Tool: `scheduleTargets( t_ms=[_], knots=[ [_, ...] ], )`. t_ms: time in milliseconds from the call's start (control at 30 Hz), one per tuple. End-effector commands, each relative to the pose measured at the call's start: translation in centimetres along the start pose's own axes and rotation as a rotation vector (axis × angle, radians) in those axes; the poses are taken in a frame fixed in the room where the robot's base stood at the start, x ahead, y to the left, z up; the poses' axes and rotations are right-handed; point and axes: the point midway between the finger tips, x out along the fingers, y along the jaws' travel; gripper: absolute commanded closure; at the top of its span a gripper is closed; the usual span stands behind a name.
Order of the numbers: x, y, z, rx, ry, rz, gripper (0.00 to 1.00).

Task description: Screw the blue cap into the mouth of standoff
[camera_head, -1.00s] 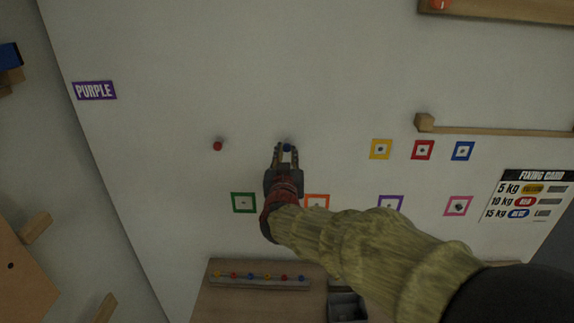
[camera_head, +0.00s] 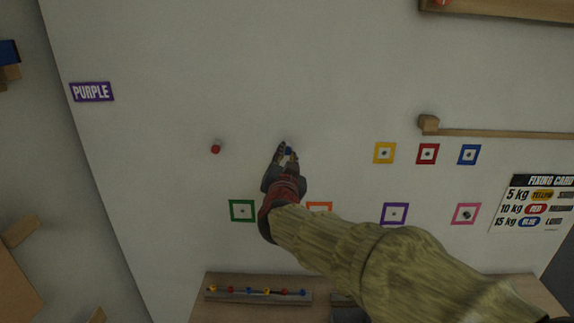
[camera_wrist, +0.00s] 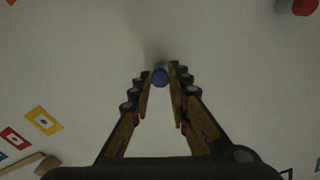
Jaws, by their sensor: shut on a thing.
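The blue cap (camera_head: 289,150) is between the fingertips of my gripper (camera_head: 286,151), which is shut on it, close to the white wall. In the wrist view the blue cap (camera_wrist: 160,77) shows between the two finger pads of my gripper (camera_wrist: 161,80), with a soft shadow on the wall behind it. The standoff is hidden behind the cap and fingers, so I cannot tell whether cap and standoff touch. To the left on the wall is a standoff with a red cap (camera_head: 216,148); the red cap also shows in the wrist view (camera_wrist: 304,6).
Yellow (camera_head: 384,153), red (camera_head: 427,154) and blue (camera_head: 469,154) square markers are on the wall to the right. A wooden bar (camera_head: 490,132) sticks out above them. Below, a shelf holds a rack (camera_head: 258,297) with several coloured caps. The wall above my gripper is clear.

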Motion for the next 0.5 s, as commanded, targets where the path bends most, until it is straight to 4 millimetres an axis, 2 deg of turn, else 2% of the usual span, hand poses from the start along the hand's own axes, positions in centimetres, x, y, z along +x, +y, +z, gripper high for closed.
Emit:
scheduleTargets(
  t_ms=[267, 367, 500],
  knots=[
    [-0.01, 0.05, 0.42, 0.006, -0.008, 0.001, 1.0],
    [0.0, 0.14, 0.63, 0.078, -0.006, 0.0, 1.0],
    [0.03, 0.21, 0.87, 0.256, -0.006, 0.0, 1.0]
  ],
)
